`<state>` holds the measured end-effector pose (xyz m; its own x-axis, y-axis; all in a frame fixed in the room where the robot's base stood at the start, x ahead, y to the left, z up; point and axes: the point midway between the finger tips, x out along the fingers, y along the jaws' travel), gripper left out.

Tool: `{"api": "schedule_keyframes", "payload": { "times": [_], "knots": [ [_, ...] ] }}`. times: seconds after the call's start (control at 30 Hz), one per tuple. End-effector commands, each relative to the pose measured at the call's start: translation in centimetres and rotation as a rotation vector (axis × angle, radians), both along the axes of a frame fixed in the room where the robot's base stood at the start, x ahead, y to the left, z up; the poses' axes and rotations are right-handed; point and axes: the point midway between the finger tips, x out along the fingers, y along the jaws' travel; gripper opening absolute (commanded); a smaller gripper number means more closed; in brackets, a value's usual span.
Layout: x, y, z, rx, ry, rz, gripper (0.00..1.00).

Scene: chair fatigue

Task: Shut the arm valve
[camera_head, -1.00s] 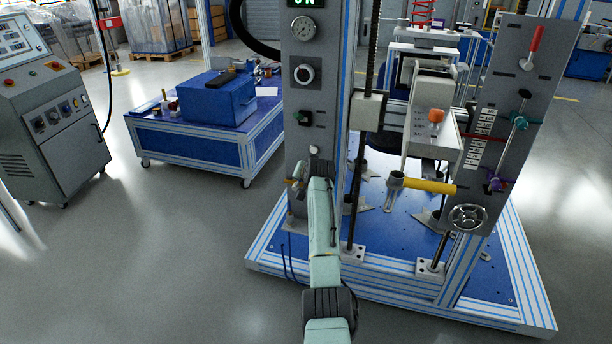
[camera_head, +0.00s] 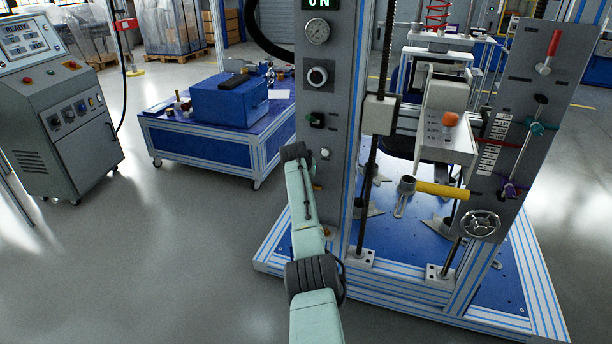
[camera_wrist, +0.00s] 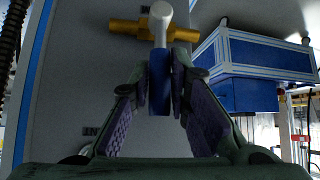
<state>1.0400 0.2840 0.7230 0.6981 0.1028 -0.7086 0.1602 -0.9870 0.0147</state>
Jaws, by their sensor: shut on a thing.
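The valve is on the grey panel of the left column. Its brass body (camera_wrist: 125,27) shows at the top of the wrist view, with a light grey stem (camera_wrist: 160,20) in front and a blue handle (camera_wrist: 160,90). My gripper (camera_wrist: 162,80) has its fingers on either side of the blue handle and is shut on it. In the head view only a small brass bit (camera_head: 318,187) shows beside my arm. My gripper and the handle are hidden there behind my arm.
The right panel carries a red lever (camera_head: 550,50), a teal handle (camera_head: 537,128) and a handwheel (camera_head: 481,225). A yellow bar (camera_head: 442,190) juts out between the columns. A blue cart (camera_head: 205,150) and a control console (camera_head: 65,110) stand left, with open floor in front.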

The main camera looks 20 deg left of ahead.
Motion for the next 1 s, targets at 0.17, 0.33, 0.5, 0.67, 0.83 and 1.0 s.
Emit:
{"api": "schedule_keyframes", "payload": {
  "times": [0.17,0.33,0.5,0.67,0.83,1.0],
  "knots": [
    [-0.05,-0.01,-0.12,-0.003,0.002,0.001,0.0],
    [-0.05,0.01,-0.11,-0.002,0.002,0.002,0.23],
    [-0.03,0.02,-0.07,-0.002,0.001,0.001,0.34],
    [-0.03,0.03,-0.04,0.0,0.001,0.001,0.38],
    [-0.03,0.03,-0.01,0.0,0.0,0.001,0.38],
    [-0.37,0.02,0.45,0.001,-0.001,0.002,0.38]
  ]
}}
